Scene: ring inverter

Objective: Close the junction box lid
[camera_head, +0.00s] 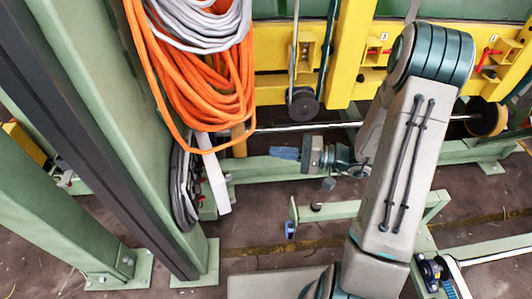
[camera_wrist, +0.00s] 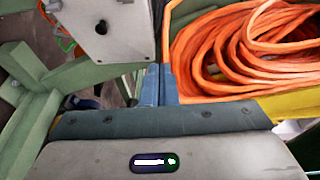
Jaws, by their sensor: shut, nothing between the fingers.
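My gripper (camera_head: 286,153) points left in the head view, with its blue fingers together and nothing between them. Its fingers (camera_wrist: 158,84) also show in the middle of the wrist view. A pale grey panel (camera_wrist: 104,30) with a dark round hole is at the top left of the wrist view, just left of and beyond the fingertips. In the head view a narrow white panel (camera_head: 215,182), seen nearly edge-on, stands beside the green column, left of my gripper and apart from it. It looks like the junction box lid, but I cannot tell for certain. The box's inside is hidden.
Orange cable coils (camera_head: 205,85) hang on the green column (camera_head: 105,110), and show close to the fingers' right in the wrist view (camera_wrist: 245,50). A dark cable coil (camera_head: 183,188) hangs behind the white panel. A green beam (camera_head: 255,168) runs below my gripper.

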